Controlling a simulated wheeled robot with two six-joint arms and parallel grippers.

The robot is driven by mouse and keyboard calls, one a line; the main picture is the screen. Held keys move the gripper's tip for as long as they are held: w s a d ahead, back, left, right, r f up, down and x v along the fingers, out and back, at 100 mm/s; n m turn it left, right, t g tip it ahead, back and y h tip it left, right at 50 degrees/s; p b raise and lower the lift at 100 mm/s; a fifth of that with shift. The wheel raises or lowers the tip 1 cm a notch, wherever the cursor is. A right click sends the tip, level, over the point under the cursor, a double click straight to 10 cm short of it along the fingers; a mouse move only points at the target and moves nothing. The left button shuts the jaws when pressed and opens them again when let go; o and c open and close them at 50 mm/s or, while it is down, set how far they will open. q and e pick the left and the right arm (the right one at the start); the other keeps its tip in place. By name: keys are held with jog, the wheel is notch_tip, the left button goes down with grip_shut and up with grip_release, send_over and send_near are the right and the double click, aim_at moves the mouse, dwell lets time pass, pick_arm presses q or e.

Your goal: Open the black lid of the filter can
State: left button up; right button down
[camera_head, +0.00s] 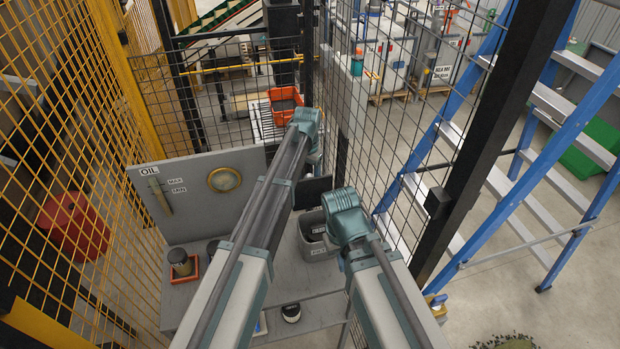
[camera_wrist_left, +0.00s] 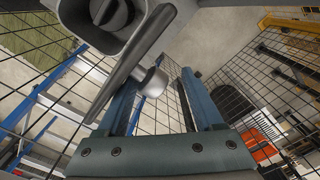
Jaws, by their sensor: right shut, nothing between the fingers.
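The grey filter can (camera_head: 322,249) stands on the bench at the centre of the head view. Its mouth is partly visible, with dark contents inside. A black panel (camera_head: 313,189) behind it appears to be the lid, raised; the arms hide part of it. My left gripper (camera_head: 308,122) is beyond the can, its fingers hidden in the head view. The left wrist view shows its two fingers (camera_wrist_left: 158,98) apart, with a pale grey cylinder (camera_wrist_left: 153,82) near one finger. The can (camera_wrist_left: 72,14) is close by there. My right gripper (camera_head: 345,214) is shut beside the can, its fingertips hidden.
Wire mesh fencing (camera_head: 385,130) runs close on the right, with a blue ladder (camera_head: 570,140) beyond. An OIL panel (camera_head: 200,190) stands at the back left. A dark-topped jar (camera_head: 182,264) sits in an orange tray. A small jar (camera_head: 291,313) stands nearer.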

pick_arm(q)
jog(key=shift+o, duration=0.2)
jog(key=shift+a, duration=0.15)
jog(key=shift+d, duration=0.2)
jog(key=shift+r, duration=0.1)
jog(key=shift+d+r+p, duration=0.1)
jog(key=shift+r+p, duration=0.3)
jog(key=shift+p, duration=0.15)
notch_tip(320, 180, up, 11)
jog(key=p, duration=1.1)
